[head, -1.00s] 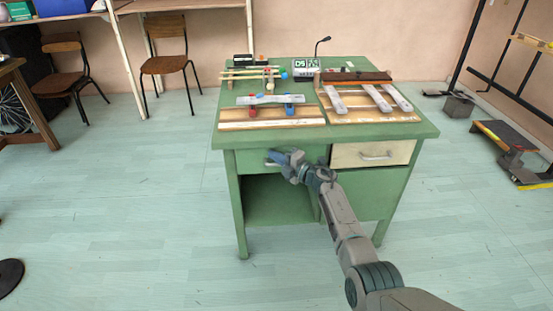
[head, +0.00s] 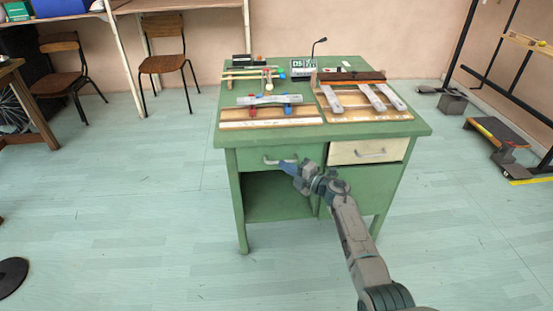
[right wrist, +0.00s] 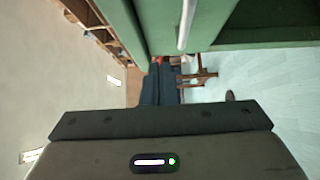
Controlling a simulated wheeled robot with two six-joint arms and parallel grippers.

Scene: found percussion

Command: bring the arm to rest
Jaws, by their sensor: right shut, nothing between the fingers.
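My right arm reaches in from the bottom right of the head view. Its gripper (head: 287,167) is in front of the green desk (head: 240,142), near the handle of the left drawer (head: 255,160). The gripper is shut and empty. In the right wrist view the gripper's dark fingers (right wrist: 160,84) point away from the camera, with the green desk front (right wrist: 185,15) and a drawer handle (right wrist: 187,25) close beside them. I cannot tell whether the fingers touch the desk. My left gripper is not in view.
Wooden boards with metal bars (head: 270,115) (head: 365,108), sticks (head: 250,75) and a gooseneck device (head: 303,68) lie on the desk. A pale drawer (head: 370,150) is at right. Chairs (head: 166,60) stand behind left, a low platform (head: 497,132) at right. The floor in front is open.

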